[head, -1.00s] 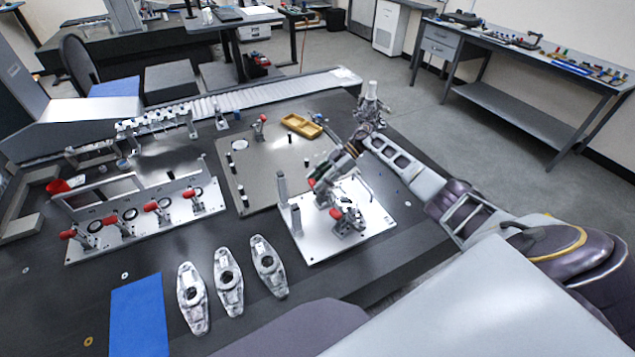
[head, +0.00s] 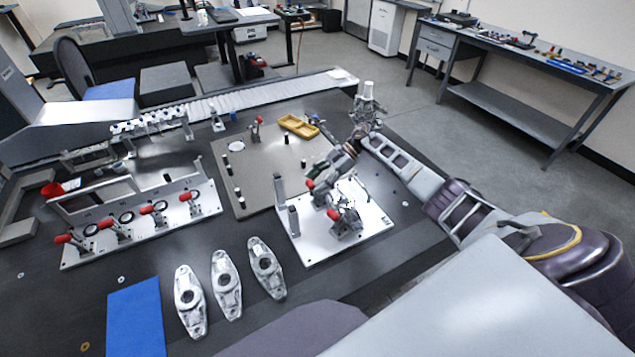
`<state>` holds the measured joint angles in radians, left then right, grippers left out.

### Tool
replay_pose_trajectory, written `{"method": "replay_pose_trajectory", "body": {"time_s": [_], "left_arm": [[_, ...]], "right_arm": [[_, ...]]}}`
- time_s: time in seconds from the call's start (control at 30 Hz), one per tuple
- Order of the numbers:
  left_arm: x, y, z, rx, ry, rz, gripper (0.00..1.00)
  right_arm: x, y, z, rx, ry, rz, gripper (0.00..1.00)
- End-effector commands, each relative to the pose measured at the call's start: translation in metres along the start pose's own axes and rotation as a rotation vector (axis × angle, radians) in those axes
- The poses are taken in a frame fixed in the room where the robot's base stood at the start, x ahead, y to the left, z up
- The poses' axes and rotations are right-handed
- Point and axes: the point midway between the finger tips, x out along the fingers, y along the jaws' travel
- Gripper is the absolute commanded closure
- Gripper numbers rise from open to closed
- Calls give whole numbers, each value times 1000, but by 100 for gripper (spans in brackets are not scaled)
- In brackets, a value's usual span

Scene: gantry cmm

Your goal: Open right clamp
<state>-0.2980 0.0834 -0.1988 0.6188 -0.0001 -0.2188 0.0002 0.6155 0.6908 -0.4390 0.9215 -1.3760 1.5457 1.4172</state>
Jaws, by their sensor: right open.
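A white fixture plate (head: 318,248) lies on the dark table, with grey upright posts at its left side. One toggle clamp with a red handle (head: 333,214) stands near the front of the plate. A second red handle (head: 310,185) shows farther back, beside my right gripper (head: 316,178). My right gripper reaches in from the right and points down and left over the plate. It is open, with its fingers close to the back red handle; whether they touch it I cannot tell. The gripper and wrist hide part of that clamp. My left gripper is out of view.
A long fixture (head: 150,231) with several red-handled clamps stands at left. Several metal castings (head: 226,284) and a blue mat (head: 136,318) lie in front. A grey plate (head: 262,178) with pegs and a yellow tray (head: 298,125) are behind.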

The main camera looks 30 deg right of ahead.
Motion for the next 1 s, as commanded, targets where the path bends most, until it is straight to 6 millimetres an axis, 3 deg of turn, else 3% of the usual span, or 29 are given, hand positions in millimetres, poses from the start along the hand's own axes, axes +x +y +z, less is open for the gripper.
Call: {"method": "replay_pose_trajectory", "body": {"time_s": [0.7, 1.0], "left_arm": [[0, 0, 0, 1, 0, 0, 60], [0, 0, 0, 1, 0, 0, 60]], "right_arm": [[-93, 0, 1, 1, -3, 3, 41], [-115, 0, 2, 2, -2, 3, 41]]}}
